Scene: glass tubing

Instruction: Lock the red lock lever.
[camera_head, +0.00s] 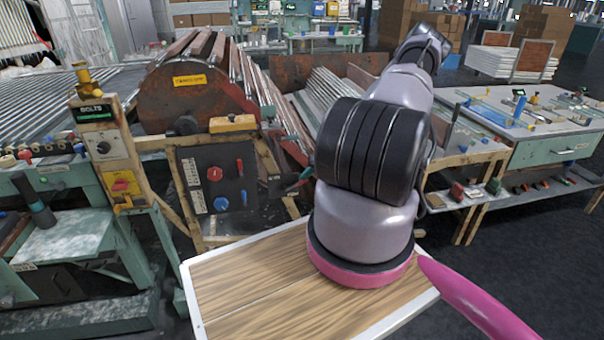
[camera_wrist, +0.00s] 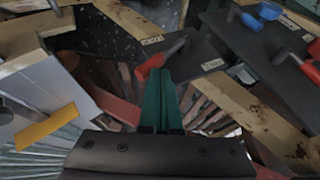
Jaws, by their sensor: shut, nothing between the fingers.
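A red lock lever (camera_wrist: 160,58) sits on a dark panel in the wrist view, slanting up to the right, with small pale labels on either side. My gripper's green fingers (camera_wrist: 162,97) are shut and empty, with their tips right beside the lever's lower end. I cannot tell whether they touch it. In the head view a red handle (camera_head: 307,172) shows just left of my arm, by the green fingertips (camera_head: 295,185). My arm hides most of the lever's panel there.
A black control panel (camera_head: 216,180) left of the fingers carries a red knob (camera_head: 214,174), a blue knob (camera_head: 221,204) and another red lever (camera_head: 240,168). Wooden frame bars surround it. A wood-topped table (camera_head: 250,280) lies below my arm. Metal racks stand behind.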

